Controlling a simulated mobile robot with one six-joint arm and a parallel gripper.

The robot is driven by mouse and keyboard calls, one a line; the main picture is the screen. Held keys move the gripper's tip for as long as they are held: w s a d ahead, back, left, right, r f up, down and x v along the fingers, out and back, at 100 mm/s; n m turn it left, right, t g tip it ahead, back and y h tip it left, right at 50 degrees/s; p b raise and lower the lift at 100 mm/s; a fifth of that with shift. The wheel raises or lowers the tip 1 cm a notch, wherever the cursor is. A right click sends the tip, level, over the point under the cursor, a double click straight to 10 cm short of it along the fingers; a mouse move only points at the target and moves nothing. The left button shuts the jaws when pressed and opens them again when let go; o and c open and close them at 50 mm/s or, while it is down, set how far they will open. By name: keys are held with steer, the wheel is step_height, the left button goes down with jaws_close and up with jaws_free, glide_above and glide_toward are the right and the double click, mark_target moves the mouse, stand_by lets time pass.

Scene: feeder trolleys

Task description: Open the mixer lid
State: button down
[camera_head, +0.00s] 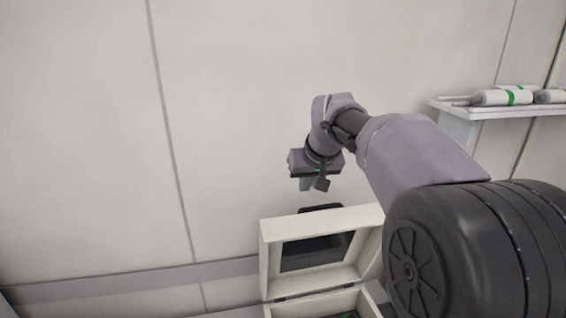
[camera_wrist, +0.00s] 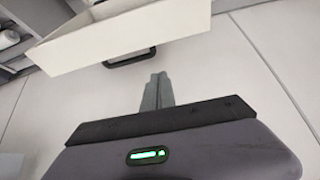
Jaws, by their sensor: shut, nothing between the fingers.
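The mixer is a cream box (camera_head: 320,303) at the bottom of the head view. Its lid (camera_head: 272,250), a cream frame with a dark window, stands raised on hinges at the box's edge. A dark handle (camera_head: 320,208) sits on the lid's top edge. My gripper (camera_head: 315,185) is just above the handle, apart from it, shut and empty. In the wrist view, the lid (camera_wrist: 135,38) is at the top with its handle (camera_wrist: 130,58) below it. My gripper's fingers (camera_wrist: 157,88) are together and point toward the lid. The box's inside is mostly hidden.
A white wall shelf (camera_head: 480,110) at the right carries white cylinders with green bands (camera_head: 503,97). A pale panelled wall (camera_head: 80,130) stands behind, with a grey strip (camera_head: 130,283) low down. The space left of my gripper is clear.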

mark_target(300, 215)
steer(key=shift+w+a+f+b, duration=0.2)
steer(key=shift+w+f, duration=0.3)
steer(key=shift+f, duration=1)
steer(key=shift+w+a+f+b, duration=0.1)
steer(key=shift+w+f+b, duration=0.3)
steer(key=shift+f, duration=1.1)
steer(key=shift+w+a+f+b, duration=0.15)
steer(key=shift+w+f, duration=0.45)
steer(key=shift+f, duration=0.9)
steer(key=shift+w, duration=0.15)
